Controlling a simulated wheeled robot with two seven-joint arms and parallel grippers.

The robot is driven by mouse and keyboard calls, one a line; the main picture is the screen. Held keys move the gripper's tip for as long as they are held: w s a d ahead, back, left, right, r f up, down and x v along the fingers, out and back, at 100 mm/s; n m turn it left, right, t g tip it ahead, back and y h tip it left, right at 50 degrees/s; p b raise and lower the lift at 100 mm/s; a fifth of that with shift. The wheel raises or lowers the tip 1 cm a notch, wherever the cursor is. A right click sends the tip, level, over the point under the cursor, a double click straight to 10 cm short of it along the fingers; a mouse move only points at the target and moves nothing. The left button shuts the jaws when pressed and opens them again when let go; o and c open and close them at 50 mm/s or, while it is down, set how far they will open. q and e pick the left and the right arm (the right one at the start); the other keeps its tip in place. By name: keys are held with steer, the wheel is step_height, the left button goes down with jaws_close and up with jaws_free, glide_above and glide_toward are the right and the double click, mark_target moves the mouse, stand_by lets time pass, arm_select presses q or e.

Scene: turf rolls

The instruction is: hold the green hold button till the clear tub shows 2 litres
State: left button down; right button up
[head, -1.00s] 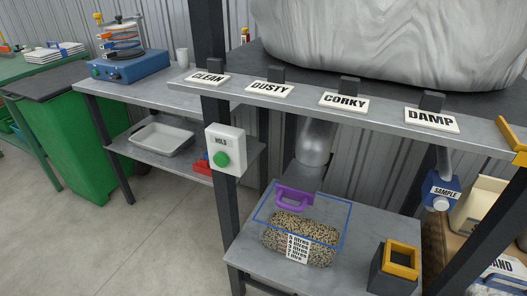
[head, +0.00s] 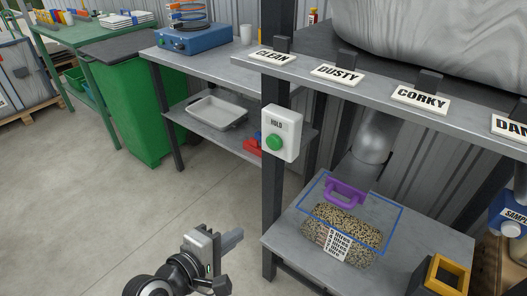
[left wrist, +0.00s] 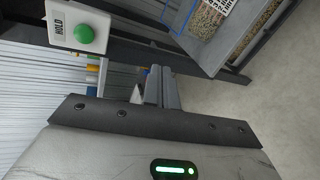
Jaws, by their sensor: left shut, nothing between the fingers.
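The green hold button (head: 274,142) sits on a white box marked HOLD, fixed to a dark post. In the left wrist view the button (left wrist: 85,33) shows at the upper left, clear of my fingers. My left gripper (head: 232,240) is shut and empty, below and left of the button and apart from it; its fingers (left wrist: 162,88) also show in the wrist view. The clear tub (head: 386,236) with a blue rim stands on the low shelf, holding speckled grain (head: 345,222). Its litre label (head: 332,243) is too small to read exactly. My right gripper is out of view.
A metal spout (head: 372,145) hangs above the tub, beside a purple handle (head: 346,191). Signs line the upper shelf, among them CORKY (head: 420,97). A green bin (head: 135,110) and a grey tray (head: 217,112) stand behind. The floor at left is clear.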

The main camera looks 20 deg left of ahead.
arm_select(q)
steer(key=w+a+r+n+t, duration=0.1)
steer(key=r+n, duration=0.3)
steer(key=n, duration=0.4)
steer(key=w+a+r+n+t+h, duration=0.1)
steer(key=w+a+r+n+t, duration=0.1)
steer(key=r+n, duration=0.3)
steer(key=w+n, duration=0.1)
steer(key=n, duration=0.2)
steer(key=shift+a+r+t, duration=0.2)
steer(key=shift+a+t, duration=0.1)
steer(key=shift+a, duration=0.05)
steer(key=shift+w, duration=0.1)
glide_toward(271, 144)
steer(key=x, duration=0.5)
steer(key=shift+w+d+p, duration=0.1)
steer(key=shift+w+p, duration=0.05)
steer(key=shift+p, duration=0.25)
steer(key=shift+x, duration=0.75)
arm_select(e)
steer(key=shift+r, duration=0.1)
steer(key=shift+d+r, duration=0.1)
